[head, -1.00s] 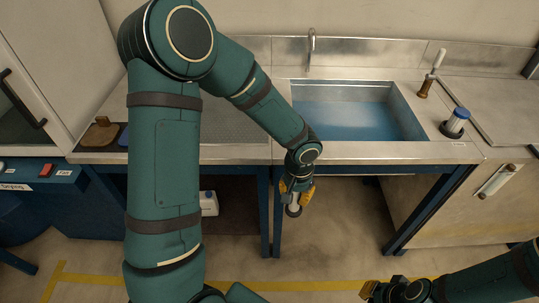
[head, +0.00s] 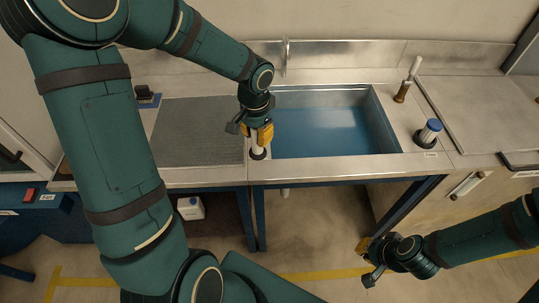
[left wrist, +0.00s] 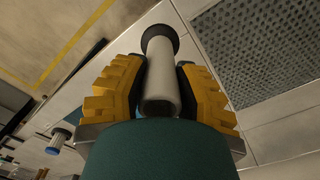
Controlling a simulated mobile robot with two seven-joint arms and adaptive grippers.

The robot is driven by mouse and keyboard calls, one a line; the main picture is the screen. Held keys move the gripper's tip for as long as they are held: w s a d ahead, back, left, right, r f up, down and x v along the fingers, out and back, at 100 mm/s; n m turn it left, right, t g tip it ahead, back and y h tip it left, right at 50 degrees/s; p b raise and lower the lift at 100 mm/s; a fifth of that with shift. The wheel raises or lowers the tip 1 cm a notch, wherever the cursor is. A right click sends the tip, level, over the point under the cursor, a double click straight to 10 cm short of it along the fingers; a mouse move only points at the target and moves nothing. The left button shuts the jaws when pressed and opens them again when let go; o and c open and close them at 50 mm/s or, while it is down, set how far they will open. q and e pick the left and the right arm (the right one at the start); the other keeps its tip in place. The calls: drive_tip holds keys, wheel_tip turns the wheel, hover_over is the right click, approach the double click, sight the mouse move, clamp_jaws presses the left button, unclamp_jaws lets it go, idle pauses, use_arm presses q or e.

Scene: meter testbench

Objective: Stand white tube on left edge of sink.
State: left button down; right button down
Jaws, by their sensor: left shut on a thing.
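My left gripper (head: 258,133) is shut on the white tube (head: 257,147), with its yellow fingers on either side of it. The tube is about upright, its dark round foot lowest, over the metal strip at the left edge of the sink (head: 320,125). I cannot tell whether the foot touches the metal. In the left wrist view the tube (left wrist: 161,75) lies between the two yellow fingers, its dark foot at the far end. My right gripper (head: 367,262) is at the lower right, away from the counter; its finger opening is unclear.
A grey perforated drainboard (head: 195,130) lies left of the sink. The tap (head: 285,55) stands behind the basin. A blue-capped container (head: 429,133) and a brown-and-white tool (head: 406,85) stand on the right side. A white bottle (head: 190,208) is under the counter.

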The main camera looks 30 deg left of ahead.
sight(259, 154)
use_arm(q)
drive_tip(key=shift+w, duration=0.15)
wheel_tip(259, 154, down, 9)
drive_tip(key=shift+w+f+b, duration=0.1)
drive_tip(key=shift+f+b, duration=0.05)
drive_tip(key=shift+b, duration=0.5)
drive_tip(key=shift+w+f, duration=0.1)
drive_tip(key=shift+f, duration=0.2)
drive_tip(key=shift+f, duration=0.15)
drive_tip(key=c, duration=0.7)
unclamp_jaws()
drive_tip(key=shift+c, duration=0.2)
